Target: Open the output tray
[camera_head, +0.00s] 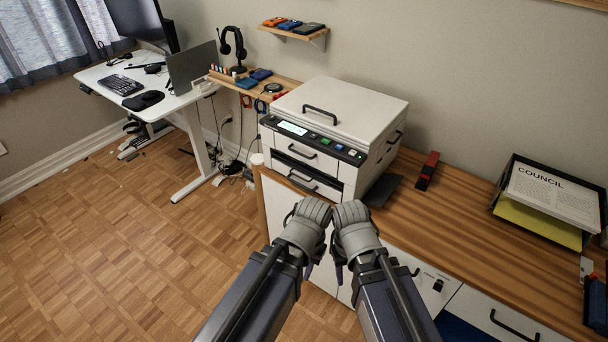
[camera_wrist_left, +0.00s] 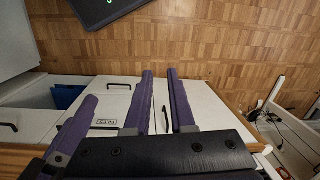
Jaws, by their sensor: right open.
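The white printer (camera_head: 335,118) stands on the wooden counter with its lid down. Its front has an upper drawer with a black handle (camera_head: 302,151) and a lower tray with a black handle (camera_head: 302,182) under a dark slot. No label tells which is the output tray; neither front stands clearly out. My left gripper (camera_head: 308,271) and right gripper (camera_head: 338,273) hang side by side in front of the counter, below and apart from the printer. Purple fingers (camera_wrist_left: 128,110) stand apart in the left wrist view with nothing between them. The right gripper is open; its fingertips are mostly hidden.
A red stapler-like object (camera_head: 428,170) and a paper tray (camera_head: 548,200) with a "COUNCIL" sheet are on the counter right of the printer. White cabinet fronts with black handles (camera_head: 515,325) lie below. A white desk (camera_head: 150,85) stands left. The parquet floor (camera_head: 120,240) is largely clear.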

